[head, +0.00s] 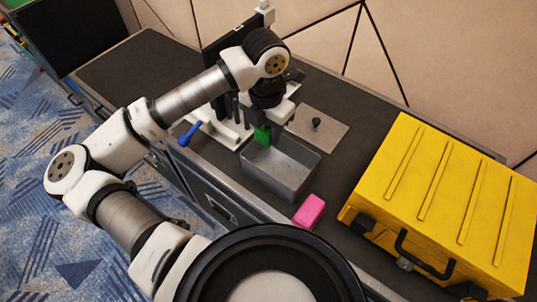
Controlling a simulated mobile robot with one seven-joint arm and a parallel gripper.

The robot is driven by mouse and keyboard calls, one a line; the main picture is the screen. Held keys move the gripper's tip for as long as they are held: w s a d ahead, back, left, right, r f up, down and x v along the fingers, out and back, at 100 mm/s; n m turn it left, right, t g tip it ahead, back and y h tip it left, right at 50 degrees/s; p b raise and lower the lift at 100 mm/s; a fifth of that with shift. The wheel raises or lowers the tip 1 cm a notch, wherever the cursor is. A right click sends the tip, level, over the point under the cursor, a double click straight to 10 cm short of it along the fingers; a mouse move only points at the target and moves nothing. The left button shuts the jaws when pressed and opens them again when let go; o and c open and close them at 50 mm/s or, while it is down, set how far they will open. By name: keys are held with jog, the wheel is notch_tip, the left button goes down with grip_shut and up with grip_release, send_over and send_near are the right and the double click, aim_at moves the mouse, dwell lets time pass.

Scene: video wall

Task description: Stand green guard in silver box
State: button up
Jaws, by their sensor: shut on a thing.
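The green guard (262,136) is a small bright green piece at the back left corner of the silver box. My gripper (264,122) points down and is shut on the guard, which hangs upright below it. The silver box (279,174) is an open grey metal tray on the dark counter. The guard's lower end is at or just over the box's rim; I cannot tell whether it touches the box. The gripper's fingers are dark and partly hidden by the arm's wrist.
A pink block (309,211) lies right of the box, near the counter's front edge. A large yellow case (445,205) fills the right side. A flat grey lid with a black knob (317,124) lies behind the box. A blue-handled tool (190,135) is at the left.

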jog(key=p, duration=0.2)
send_near(267, 165)
notch_tip(267, 165, down, 5)
jog(key=shift+f, duration=0.65)
jog(key=shift+f+b, duration=0.2)
jog(key=shift+b, duration=0.3)
jog(key=o, duration=0.7)
jog(key=shift+r, duration=0.15)
jog(key=shift+r+p, duration=0.15)
jog(key=shift+p, duration=0.25)
jog(key=shift+r+b, duration=0.95)
jog(key=shift+r, duration=5)
